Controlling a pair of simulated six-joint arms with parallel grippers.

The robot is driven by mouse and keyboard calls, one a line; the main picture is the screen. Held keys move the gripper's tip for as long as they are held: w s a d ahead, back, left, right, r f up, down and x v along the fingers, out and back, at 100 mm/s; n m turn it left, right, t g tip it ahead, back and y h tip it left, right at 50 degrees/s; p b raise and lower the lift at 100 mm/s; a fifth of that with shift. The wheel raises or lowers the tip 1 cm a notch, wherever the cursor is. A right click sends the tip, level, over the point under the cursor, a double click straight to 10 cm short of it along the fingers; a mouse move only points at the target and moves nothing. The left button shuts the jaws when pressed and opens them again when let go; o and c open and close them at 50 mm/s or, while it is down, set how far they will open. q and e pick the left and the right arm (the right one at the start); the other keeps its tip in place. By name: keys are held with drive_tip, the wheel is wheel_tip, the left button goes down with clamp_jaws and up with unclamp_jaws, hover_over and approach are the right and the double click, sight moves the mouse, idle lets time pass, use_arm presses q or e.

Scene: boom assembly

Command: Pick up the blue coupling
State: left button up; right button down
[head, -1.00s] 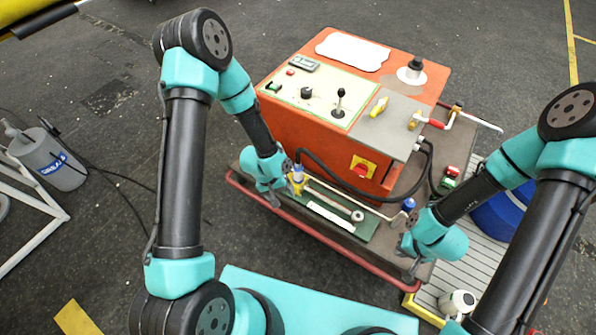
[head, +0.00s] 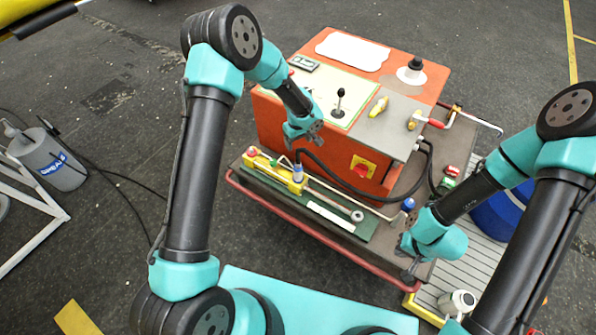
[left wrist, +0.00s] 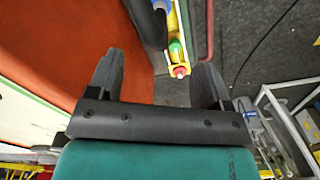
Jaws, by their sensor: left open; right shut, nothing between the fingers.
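The blue coupling (head: 298,173) sits at the right end of a small yellow rack (head: 275,170) on the cart's front ledge. A black hose runs close to it. In the left wrist view the blue piece (left wrist: 162,5) is partly cut off at the top edge. My left gripper (head: 312,130) is open and empty, above and behind the rack, in front of the orange cabinet. Its two fingers (left wrist: 155,85) show apart in the left wrist view. My right gripper (head: 408,262) is shut and empty at the ledge's right end, beside another blue-capped part (head: 409,204).
A red piece (left wrist: 180,71) and a green piece (left wrist: 176,48) sit in the same rack. The orange cabinet (head: 330,155) with levers stands close behind. A green mat (head: 350,225) holds a long metal tool (head: 330,200). A red rail (head: 290,230) edges the ledge.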

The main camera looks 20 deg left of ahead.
sight(298, 168)
use_arm(q)
drive_tip(key=shift+f, duration=0.1)
wheel_tip(298, 168, down, 12)
drive_tip(key=shift+f, duration=0.1)
idle(0.4)
drive_tip(key=shift+f, duration=2.55)
drive_tip(key=shift+c, duration=0.3)
drive_tip(key=c, duration=1.2)
drive_tip(key=shift+r, duration=0.2)
